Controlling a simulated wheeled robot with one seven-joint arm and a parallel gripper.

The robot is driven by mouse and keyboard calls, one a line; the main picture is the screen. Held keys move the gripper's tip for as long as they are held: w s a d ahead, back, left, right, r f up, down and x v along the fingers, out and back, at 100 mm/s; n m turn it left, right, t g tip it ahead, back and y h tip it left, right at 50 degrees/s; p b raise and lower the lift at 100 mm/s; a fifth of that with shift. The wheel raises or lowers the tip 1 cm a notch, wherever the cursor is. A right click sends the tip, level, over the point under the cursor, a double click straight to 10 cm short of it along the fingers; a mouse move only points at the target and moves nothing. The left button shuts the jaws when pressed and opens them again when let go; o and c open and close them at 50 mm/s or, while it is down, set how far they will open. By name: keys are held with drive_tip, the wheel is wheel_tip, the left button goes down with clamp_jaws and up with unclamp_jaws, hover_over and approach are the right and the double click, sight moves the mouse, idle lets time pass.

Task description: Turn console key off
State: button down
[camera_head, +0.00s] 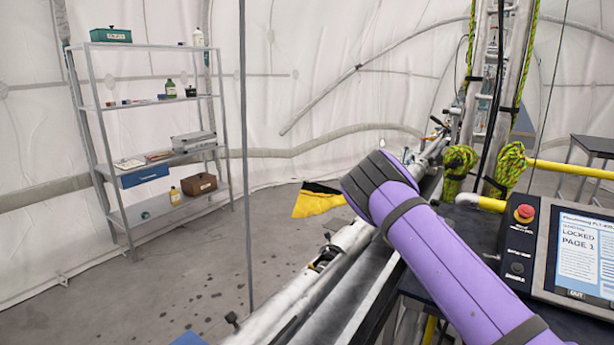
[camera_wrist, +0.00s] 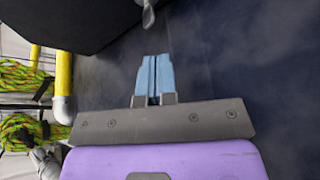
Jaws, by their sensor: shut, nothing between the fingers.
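The console (camera_head: 535,250) stands at the right edge of the head view, with a red stop button (camera_head: 525,212) and a lit screen (camera_head: 585,255) reading "LOCKED PAGE 1". A small dark round switch (camera_head: 517,268) sits below the button; I cannot tell a key or its position there. My gripper (camera_wrist: 152,62) shows in the wrist view with its blue fingers together and empty, over a dark surface. A small shiny metal piece (camera_wrist: 148,12) is ahead of the fingertips at the top edge, apart from them; I cannot tell whether it is the key.
My purple arm crosses the head view in front of the console's left side. Yellow pipe (camera_head: 570,168) and green rope coils (camera_head: 510,165) stand behind the console. A metal shelf (camera_head: 150,105) with small items is far left. The grey floor between is mostly clear.

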drive_tip(key=shift+s+d, duration=0.65)
drive_tip(key=shift+d, duration=0.3)
drive_tip(key=shift+s+d, duration=0.6)
drive_tip(key=shift+d, duration=0.35)
drive_tip(key=shift+s+d, duration=0.65)
drive_tip(key=shift+d, duration=0.3)
drive_tip(key=shift+w+d+r, duration=0.25)
drive_tip(key=shift+w+d, duration=0.05)
drive_tip(key=shift+w, duration=0.15)
drive_tip(key=shift+w+d+r, duration=0.25)
drive_tip(key=shift+w, duration=0.15)
drive_tip(key=shift+r, duration=0.15)
drive_tip(key=shift+r, duration=0.25)
drive_tip(key=shift+w+a, duration=0.55)
drive_tip(key=shift+a, duration=0.3)
drive_tip(key=shift+w+a, duration=0.55)
drive_tip(key=shift+a, duration=0.25)
drive_tip(key=shift+w+a, duration=0.55)
drive_tip(key=shift+a, duration=0.3)
